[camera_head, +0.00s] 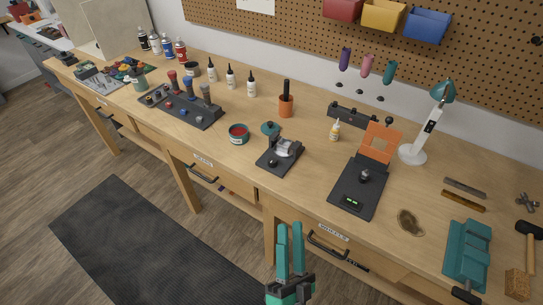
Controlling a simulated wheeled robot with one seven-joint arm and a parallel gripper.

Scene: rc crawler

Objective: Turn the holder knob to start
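My gripper (290,226) is at the bottom centre, in front of the bench. Its two teal fingers point up in the picture with a narrow gap and nothing between them. A small device with a dark base (269,168) stands on the bench beyond it. This device carries a pale round part (288,148), a teal knob (270,128) and a small dark knob (273,162). To its right is a dark plate (348,203) with an orange upright panel (381,142), a round knob (364,176) and a green display (352,201). I cannot tell which knob is the holder's. My gripper is apart from both devices.
A red-and-teal tin (238,134) and an orange cup (286,107) stand near the small device. The bench's front edge and drawer handles (328,245) lie close to my gripper.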

